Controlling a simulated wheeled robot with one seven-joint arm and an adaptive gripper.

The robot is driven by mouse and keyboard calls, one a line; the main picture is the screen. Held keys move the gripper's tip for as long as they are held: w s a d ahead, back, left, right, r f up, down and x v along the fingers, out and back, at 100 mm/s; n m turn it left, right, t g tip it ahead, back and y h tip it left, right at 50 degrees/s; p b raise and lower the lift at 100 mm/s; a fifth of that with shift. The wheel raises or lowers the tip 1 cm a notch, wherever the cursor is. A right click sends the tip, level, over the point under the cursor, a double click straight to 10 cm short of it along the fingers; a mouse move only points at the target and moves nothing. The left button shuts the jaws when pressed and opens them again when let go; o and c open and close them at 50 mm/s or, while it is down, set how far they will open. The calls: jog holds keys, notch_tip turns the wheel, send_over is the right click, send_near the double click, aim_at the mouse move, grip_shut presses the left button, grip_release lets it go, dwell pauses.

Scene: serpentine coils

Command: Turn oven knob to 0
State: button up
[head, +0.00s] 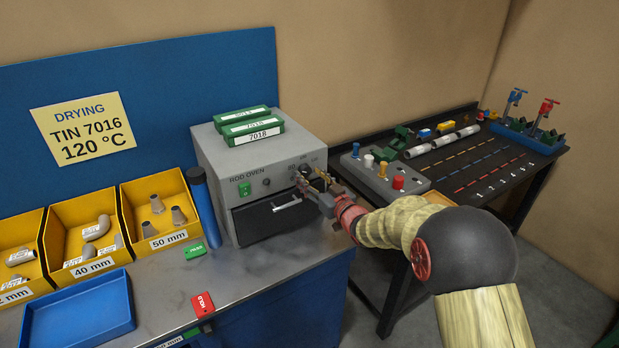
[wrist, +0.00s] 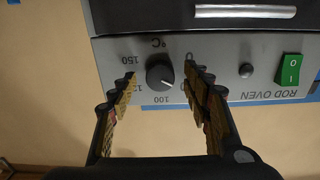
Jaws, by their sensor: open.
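The grey rod oven (head: 250,165) stands on the bench, with a green switch (head: 244,189) on its front panel. In the wrist view, which shows the panel upside down, the dark round oven knob (wrist: 160,74) sits between the two fingers of my gripper (wrist: 162,76). The fingers are open, with a visible gap on each side of the knob. The knob's white mark points to the lower right, between the 100 and the right finger. The 0 shows beside the right fingertip, and the 150 at the left. Some dial numbers are hidden behind the fingers.
Green boxes (head: 250,127) lie on the oven. A dark blue cylinder (head: 203,205) stands left of it, beside yellow bins (head: 158,212). A small round button (wrist: 246,71) is near the knob. A grey block with coloured pegs (head: 385,176) sits on the right table.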

jog(key=shift+w+a, duration=0.3)
jog(key=shift+w, duration=0.1)
jog(key=shift+c, duration=0.2)
jog(key=c, duration=1.1)
